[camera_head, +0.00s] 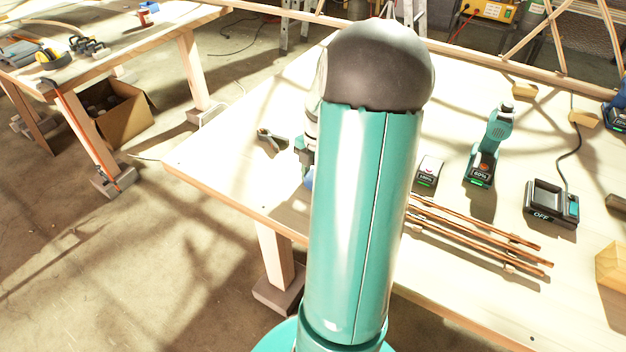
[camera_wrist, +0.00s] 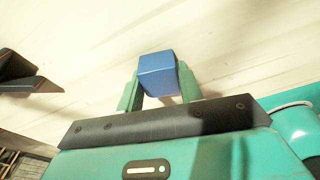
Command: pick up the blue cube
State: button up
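The blue cube (camera_wrist: 157,72) is in the upper middle of the wrist view. The two green fingers of my gripper (camera_wrist: 159,84) stand on either side of it, and its edges line up with them. No clear gap shows between fingers and cube, but I cannot tell whether they press on it. In the head view only a small blue patch of the cube (camera_head: 308,179) shows beside my arm, low near the tabletop. My gripper (camera_head: 303,160) is mostly hidden there behind my teal arm link.
The table's left edge is close to the cube.

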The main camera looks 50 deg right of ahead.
jog(key=shift+c, duration=1.3)
jog(key=shift+r, duration=0.15)
